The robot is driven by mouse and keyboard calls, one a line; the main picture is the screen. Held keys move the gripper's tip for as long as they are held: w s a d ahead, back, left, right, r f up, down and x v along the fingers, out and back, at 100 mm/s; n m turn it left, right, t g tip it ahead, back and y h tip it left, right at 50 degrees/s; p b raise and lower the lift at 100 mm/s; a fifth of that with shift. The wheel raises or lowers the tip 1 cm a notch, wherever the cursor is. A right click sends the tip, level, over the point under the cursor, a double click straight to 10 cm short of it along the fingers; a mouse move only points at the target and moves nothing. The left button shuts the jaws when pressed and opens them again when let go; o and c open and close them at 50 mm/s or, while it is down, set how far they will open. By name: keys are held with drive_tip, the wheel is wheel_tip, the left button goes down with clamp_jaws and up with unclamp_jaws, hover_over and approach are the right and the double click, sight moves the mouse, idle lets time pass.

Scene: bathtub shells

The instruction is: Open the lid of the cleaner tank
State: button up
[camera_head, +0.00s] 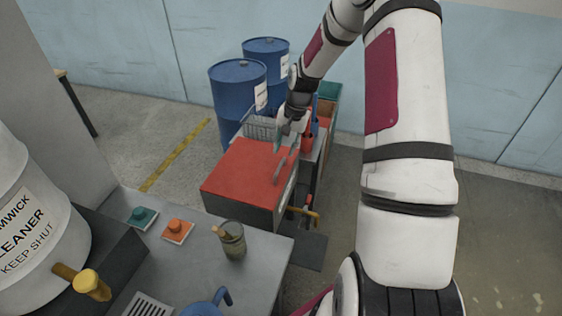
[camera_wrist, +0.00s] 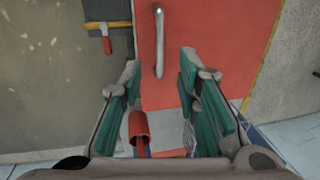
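A low tank with a flat red lid (camera_head: 248,172) stands in the middle of the head view, and the lid lies shut. The lid also fills the middle of the wrist view (camera_wrist: 215,45). A slim grey bar handle (camera_wrist: 159,42) is on the lid, ahead of my fingertips and roughly between their lines. My gripper (camera_head: 284,140) is over the lid's far right part. In the wrist view my gripper (camera_wrist: 160,65) is open, with green-padded fingers apart and nothing between them. I cannot tell its exact height above the lid.
A wire basket (camera_head: 261,127) and blue drums (camera_head: 238,92) stand behind the tank.

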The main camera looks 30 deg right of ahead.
sight(280, 166)
drive_tip(key=f, duration=0.5)
drive_tip(key=w+a+f, duration=0.1)
drive_tip(key=f, duration=0.1)
drive_tip(key=shift+f+p, duration=0.25)
drive_tip(key=shift+p, duration=0.05)
clamp_jaws()
